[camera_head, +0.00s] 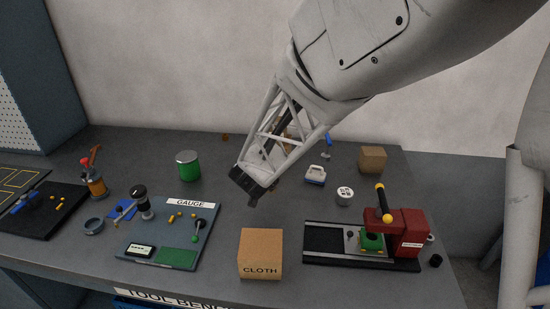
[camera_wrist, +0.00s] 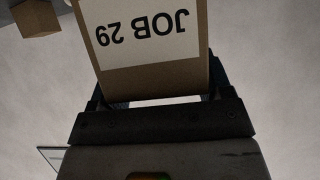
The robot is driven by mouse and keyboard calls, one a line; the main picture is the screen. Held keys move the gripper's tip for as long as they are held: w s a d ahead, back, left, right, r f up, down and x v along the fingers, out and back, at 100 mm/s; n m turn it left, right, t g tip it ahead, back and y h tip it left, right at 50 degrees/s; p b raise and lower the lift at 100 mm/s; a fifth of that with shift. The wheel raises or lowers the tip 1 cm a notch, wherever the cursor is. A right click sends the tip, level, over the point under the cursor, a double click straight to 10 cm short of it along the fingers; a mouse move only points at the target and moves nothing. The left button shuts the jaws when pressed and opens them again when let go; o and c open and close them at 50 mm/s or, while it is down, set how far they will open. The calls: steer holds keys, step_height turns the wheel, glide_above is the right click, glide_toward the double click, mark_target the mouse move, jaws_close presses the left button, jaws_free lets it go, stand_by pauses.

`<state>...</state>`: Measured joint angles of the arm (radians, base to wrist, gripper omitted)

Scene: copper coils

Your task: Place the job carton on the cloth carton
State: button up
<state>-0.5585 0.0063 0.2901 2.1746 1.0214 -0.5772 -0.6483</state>
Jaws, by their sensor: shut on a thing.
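The job carton (camera_wrist: 150,35), brown with a white label reading "JOB 29", is held between the fingers of my gripper (camera_wrist: 155,95) in the wrist view; its label appears upside down there. In the head view my gripper (camera_head: 252,186) is above the bench, up and slightly left of the cloth carton; I cannot make out the job carton there. The cloth carton (camera_head: 261,247), a tan box marked "CLOTH", stands upright at the front middle of the bench. Its top looks bare.
A gauge board (camera_head: 185,235) lies left of the cloth carton, and a red press (camera_head: 400,232) on a dark base stands right. A green can (camera_head: 188,165) stands back left. Another brown carton (camera_head: 372,160), a white case (camera_head: 315,175) and a round white item (camera_head: 345,195) stand back right.

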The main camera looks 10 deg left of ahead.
steer(key=shift+s+r, duration=0.1)
steer(key=s+d+f+v, duration=0.1)
steer(key=f+v, duration=0.1)
steer(key=v, duration=0.8)
steer(key=s+d+f+v, duration=0.1)
steer(key=v, duration=0.8)
steer(key=s+d+f, duration=0.1)
steer(key=s+d, duration=0.3)
steer(key=s, duration=0.4)
steer(key=s+d+f, duration=0.1)
steer(key=s+d, duration=0.3)
steer(key=s, duration=0.4)
steer(key=shift+s+d, duration=0.3)
steer(key=shift+s, duration=0.05)
steer(key=shift+w, duration=0.1)
steer(key=w+a+f, duration=0.1)
steer(key=w+a, duration=0.7)
steer(key=w, duration=0.5)
steer(key=shift+w+a+f, duration=0.15)
steer(key=shift+a+f, duration=0.15)
steer(key=shift+a, duration=0.05)
steer(key=shift+f, duration=0.1)
steer(key=shift+f, duration=1.65)
